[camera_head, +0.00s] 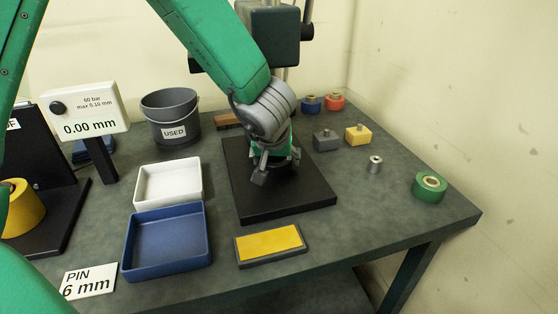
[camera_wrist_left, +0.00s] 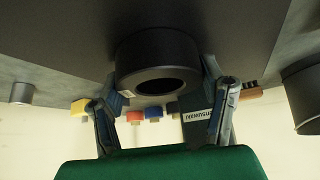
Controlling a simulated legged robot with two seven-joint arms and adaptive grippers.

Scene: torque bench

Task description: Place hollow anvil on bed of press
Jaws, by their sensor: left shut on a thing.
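The hollow anvil (camera_wrist_left: 160,47) is a dark, thick-walled cylinder with a round hole, seen in the left wrist view. My left gripper (camera_wrist_left: 165,98) is shut on it, one finger on each side. In the head view my left gripper (camera_head: 278,172) points down over the press bed (camera_head: 290,203), a black plate at the middle of the bench. The gripper mostly hides the anvil there. I cannot tell whether the anvil touches the bed. The press head (camera_head: 275,38) stands behind my arm. My right gripper is not in view.
A yellow-topped block (camera_head: 270,243) lies before the bed. A blue tray (camera_head: 167,243), white tray (camera_head: 168,183) and grey bucket (camera_head: 170,118) stand left. A green ring (camera_head: 429,187), small metal cylinder (camera_head: 374,164) and several coloured blocks stand right. The front right bench is clear.

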